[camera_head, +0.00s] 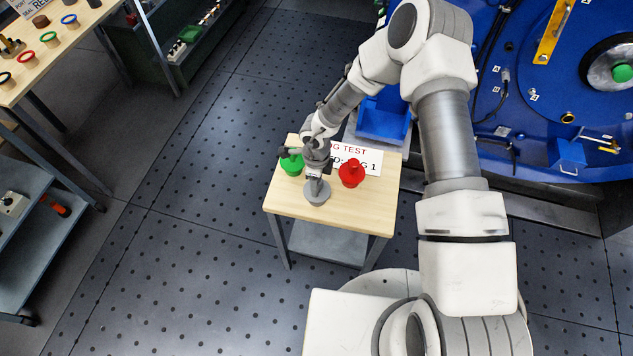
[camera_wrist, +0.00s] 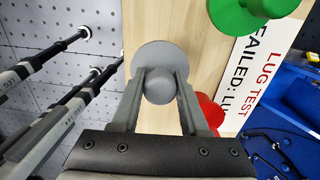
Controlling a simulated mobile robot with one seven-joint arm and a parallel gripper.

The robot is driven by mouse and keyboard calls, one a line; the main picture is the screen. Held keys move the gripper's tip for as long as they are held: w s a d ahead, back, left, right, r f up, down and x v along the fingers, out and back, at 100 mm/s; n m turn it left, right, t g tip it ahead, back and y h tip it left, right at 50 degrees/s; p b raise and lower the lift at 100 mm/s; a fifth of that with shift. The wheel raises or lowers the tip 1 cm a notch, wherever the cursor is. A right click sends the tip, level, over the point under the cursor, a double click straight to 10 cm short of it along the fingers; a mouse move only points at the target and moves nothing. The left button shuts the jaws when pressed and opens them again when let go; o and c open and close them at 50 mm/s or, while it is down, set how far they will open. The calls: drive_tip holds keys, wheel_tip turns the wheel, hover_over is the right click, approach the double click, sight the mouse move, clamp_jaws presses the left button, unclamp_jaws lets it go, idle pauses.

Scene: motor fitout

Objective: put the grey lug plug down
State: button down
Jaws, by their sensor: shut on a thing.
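The grey lug plug (camera_head: 316,192) is at the front of a small wooden table (camera_head: 283,207), between a green plug and a red plug. It has a round flange and a knob. In the wrist view the grey lug plug (camera_wrist: 160,58) lies between my two fingers. My gripper (camera_wrist: 160,85) is shut on its knob. In the head view my gripper (camera_head: 316,172) reaches down over the table from behind. The flange is at or just above the tabletop; I cannot tell whether it touches.
The green plug (camera_head: 292,164) stands left and the red plug (camera_head: 351,174) right on the same table. A white sign (camera_head: 368,160) with red and black text lies behind them. A blue bin (camera_head: 384,122) is behind the table. A workbench (camera_head: 62,55) with several coloured parts stands far left.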

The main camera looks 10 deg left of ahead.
drive_tip(key=shift+f, duration=0.15)
drive_tip(key=shift+c, duration=2.1)
unclamp_jaws()
